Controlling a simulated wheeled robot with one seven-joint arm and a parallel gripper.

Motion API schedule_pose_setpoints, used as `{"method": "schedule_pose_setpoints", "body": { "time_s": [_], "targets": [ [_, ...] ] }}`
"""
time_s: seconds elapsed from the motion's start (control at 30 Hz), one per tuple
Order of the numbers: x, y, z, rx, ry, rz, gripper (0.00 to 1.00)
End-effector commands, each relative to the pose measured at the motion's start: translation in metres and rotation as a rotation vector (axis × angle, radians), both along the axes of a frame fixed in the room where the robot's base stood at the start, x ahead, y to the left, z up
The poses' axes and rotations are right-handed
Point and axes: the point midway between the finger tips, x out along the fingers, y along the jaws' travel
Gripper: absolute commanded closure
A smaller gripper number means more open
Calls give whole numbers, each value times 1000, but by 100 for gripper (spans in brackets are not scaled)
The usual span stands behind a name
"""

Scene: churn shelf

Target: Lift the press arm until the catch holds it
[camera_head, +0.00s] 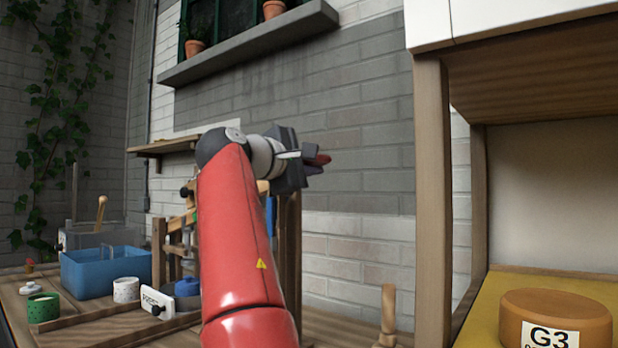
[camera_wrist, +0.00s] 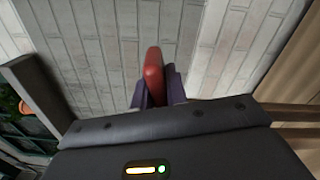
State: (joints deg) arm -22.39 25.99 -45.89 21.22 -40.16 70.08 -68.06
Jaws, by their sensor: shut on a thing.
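My gripper (camera_head: 308,163) is raised high in front of the brick wall, above the workbench. It is shut on a red rounded handle (camera_wrist: 153,72), which stands out between the two dark fingers in the wrist view. The handle looks like the grip of the press arm, but the rest of that arm is hidden behind my gripper and red arm link. Wooden posts (camera_head: 292,250) of the press frame stand behind my arm. The catch cannot be made out.
On the bench at left are a blue bin (camera_head: 105,270), a green cup (camera_head: 43,307), a white speckled cup (camera_head: 126,290) and a white label plate (camera_head: 157,303). At right, a shelf post (camera_head: 432,200) stands beside a cheese wheel (camera_head: 556,318) marked G3. A window ledge (camera_head: 250,45) juts out above.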

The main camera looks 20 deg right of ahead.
Motion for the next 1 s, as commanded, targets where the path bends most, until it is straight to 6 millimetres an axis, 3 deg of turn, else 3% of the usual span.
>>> {"method": "schedule_pose_setpoints", "body": {
  "time_s": [0.33,0.37,0.5,0.83,1.0],
  "targets": [
    [0,2,1,-1,3,8,100],
    [0,2,1,-1,3,8,83],
    [0,2,1,-1,3,7,65],
    [-2,4,1,-2,3,6,64],
    [-13,24,0,-2,1,9,64]
  ]
}}
